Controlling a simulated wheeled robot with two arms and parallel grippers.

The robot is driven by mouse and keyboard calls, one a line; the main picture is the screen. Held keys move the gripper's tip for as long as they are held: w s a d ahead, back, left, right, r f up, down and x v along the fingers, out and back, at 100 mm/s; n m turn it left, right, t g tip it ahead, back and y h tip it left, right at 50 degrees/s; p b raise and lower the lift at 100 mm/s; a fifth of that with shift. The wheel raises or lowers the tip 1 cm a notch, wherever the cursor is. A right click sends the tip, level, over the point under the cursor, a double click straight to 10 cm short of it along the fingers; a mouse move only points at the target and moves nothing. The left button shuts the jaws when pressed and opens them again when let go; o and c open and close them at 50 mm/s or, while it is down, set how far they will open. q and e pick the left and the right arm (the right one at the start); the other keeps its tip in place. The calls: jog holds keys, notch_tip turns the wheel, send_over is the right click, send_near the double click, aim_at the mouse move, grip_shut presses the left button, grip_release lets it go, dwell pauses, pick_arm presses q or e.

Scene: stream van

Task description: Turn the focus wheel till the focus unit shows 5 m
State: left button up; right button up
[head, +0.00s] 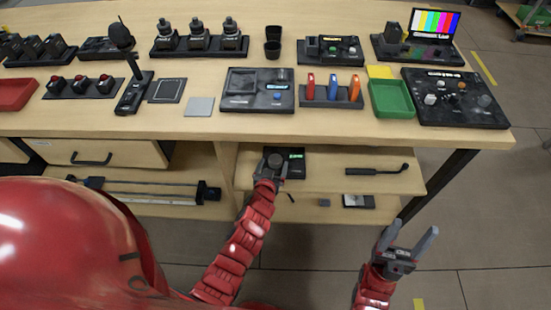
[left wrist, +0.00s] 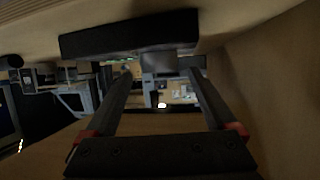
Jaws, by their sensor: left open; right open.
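The focus unit (head: 298,168) is a dark box with a small green readout (head: 296,155), on the shelf under the table top; the digits are too small to read. A round dark grey knob, which looks like the focus wheel (head: 275,160), is on its left part. My left gripper (head: 271,170) is open right at the wheel; I cannot tell whether the fingers touch it. In the left wrist view the two open fingers (left wrist: 158,75) point at a dark block, with a grey part between the tips.
The table top (head: 215,60) above overhangs the shelf and carries several devices. On the shelf board (head: 325,178), a dark handled tool (head: 376,170) lies to the right. A drawer (head: 105,153) and a lower shelf with a long rail (head: 140,193) are to the left.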

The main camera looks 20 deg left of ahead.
aim_at(275, 160)
pick_arm(q)
jog(key=shift+x, duration=2.1)
